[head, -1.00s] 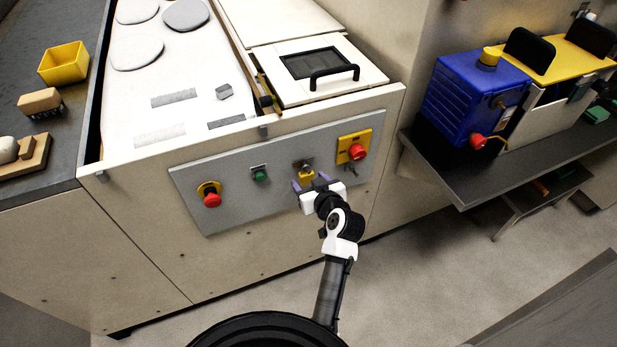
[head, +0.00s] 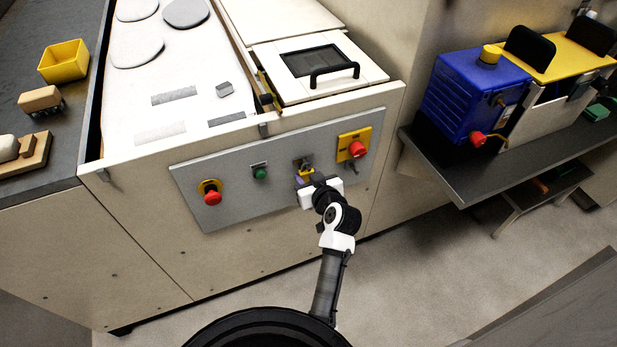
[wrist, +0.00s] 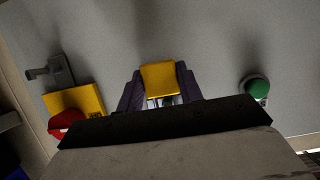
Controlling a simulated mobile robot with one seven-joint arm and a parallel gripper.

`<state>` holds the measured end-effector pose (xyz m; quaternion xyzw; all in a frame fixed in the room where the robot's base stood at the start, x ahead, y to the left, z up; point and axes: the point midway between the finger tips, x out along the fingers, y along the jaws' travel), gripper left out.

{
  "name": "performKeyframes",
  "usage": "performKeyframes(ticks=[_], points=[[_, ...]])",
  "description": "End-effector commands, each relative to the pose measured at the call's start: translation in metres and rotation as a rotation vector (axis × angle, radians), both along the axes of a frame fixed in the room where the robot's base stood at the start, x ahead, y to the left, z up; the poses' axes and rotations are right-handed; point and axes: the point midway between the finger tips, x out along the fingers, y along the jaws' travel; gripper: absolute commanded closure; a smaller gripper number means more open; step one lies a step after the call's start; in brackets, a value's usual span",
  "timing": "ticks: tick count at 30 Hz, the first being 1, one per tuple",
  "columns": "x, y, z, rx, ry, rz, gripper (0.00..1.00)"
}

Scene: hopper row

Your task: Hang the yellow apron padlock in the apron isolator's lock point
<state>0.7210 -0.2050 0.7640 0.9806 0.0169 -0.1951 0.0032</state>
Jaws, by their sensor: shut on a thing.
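The yellow padlock (head: 305,173) is at the grey control panel, just below a small dark bracket (head: 303,162). My gripper (head: 308,179) is shut on it, and the wrist view shows its yellow body (wrist: 160,77) between the two purple fingers. I cannot tell whether its shackle is still on the bracket. The isolator with a red knob on a yellow plate (head: 345,141) is right of the padlock in the head view; its plate (wrist: 75,101) is at left in the wrist view. A grey metal tab (wrist: 52,70) beside the plate looks like its lock point.
A green button (head: 260,172) and a red stop button (head: 212,197) are left of the padlock on the panel. A black-handled lid (head: 320,65) is above. A dark shelf (head: 480,170) with a blue box (head: 470,100) juts out at right. Floor in front is clear.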

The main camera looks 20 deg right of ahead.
Motion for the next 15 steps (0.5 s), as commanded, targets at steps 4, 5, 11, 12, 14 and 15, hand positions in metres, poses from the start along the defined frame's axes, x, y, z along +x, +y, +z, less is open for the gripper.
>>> performKeyframes(ticks=[4, 5, 11, 12, 14, 15], points=[[0.000, 0.000, 0.000, 0.000, 0.000, 0.000, 0.91], [0.000, 0.000, 0.001, 0.000, 0.000, 0.000, 0.91], [0.000, 0.000, 0.008, -0.001, -0.001, -0.001, 0.92], [0.000, 0.000, 0.009, -0.001, -0.001, -0.001, 0.92], [0.000, 0.000, 0.011, -0.001, -0.001, -0.001, 0.92], [0.000, 0.000, 0.012, -0.001, -0.001, -0.001, 0.92]])
